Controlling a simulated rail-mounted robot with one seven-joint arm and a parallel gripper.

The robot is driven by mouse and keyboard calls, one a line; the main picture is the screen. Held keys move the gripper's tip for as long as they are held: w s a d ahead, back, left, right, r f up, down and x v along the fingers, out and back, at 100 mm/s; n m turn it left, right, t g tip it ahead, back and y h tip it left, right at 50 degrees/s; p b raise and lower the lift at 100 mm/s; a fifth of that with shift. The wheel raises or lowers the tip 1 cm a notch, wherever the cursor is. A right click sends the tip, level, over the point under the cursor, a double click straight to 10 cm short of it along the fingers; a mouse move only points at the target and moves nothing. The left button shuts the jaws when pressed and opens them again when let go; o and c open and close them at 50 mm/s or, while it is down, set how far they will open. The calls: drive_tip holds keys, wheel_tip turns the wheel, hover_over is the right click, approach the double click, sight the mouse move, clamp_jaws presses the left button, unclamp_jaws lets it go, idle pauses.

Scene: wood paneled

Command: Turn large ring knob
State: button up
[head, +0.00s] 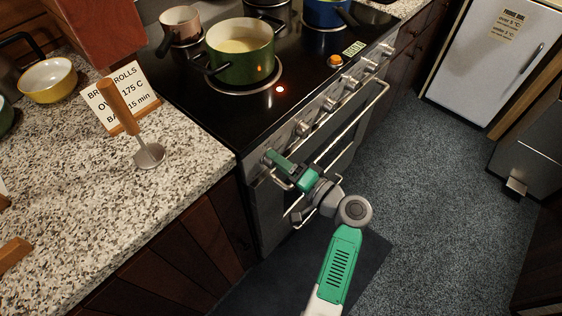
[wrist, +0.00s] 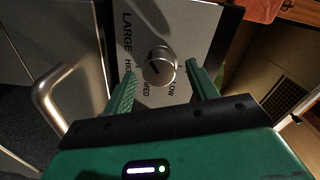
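The large ring knob (wrist: 160,66) is a round silver knob on a steel panel marked LARGE, with HIGH, MED and LOW around it. A short dark line shows on its face, slanting to the lower left. In the head view it is at the left end of the stove's knob row, mostly hidden by my gripper (head: 272,158). In the wrist view my gripper (wrist: 160,76) is open, with one green finger on each side of the knob. Gaps show between the fingers and the knob; I cannot tell how far the tips reach along it.
The black cooktop (head: 200,90) holds a green pot (head: 242,62), a small pan (head: 181,24) and a blue pot (head: 328,12). A red light glows near the green pot. Oven handle (head: 350,125) is close to my gripper. A granite counter (head: 90,190) stands left; open floor lies right.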

drive_tip(key=v, duration=0.8)
drive_tip(key=shift+a, duration=0.1)
drive_tip(key=w+a+r+n+t+h, duration=0.15)
drive_tip(key=r+h, duration=0.25)
drive_tip(key=r, duration=0.8)
drive_tip(key=a+r+n+t+h, duration=0.2)
drive_tip(key=r+n+t+h, duration=0.15)
drive_tip(key=r, duration=0.75)
drive_tip(key=s+a+r+t+h, duration=0.2)
drive_tip(key=s+r+t+h, duration=0.15)
drive_tip(key=s+r, duration=0.7)
drive_tip(key=s+a+r+t+h, duration=0.15)
drive_tip(key=s+r+t, duration=0.45)
drive_tip(key=r, duration=0.7)
wheel_tip(320, 180, up, 16)
drive_tip(key=g+p, duration=0.1)
drive_tip(key=p, duration=1.5)
drive_tip(key=shift+d+m, duration=0.2)
drive_tip(key=shift+m, duration=0.1)
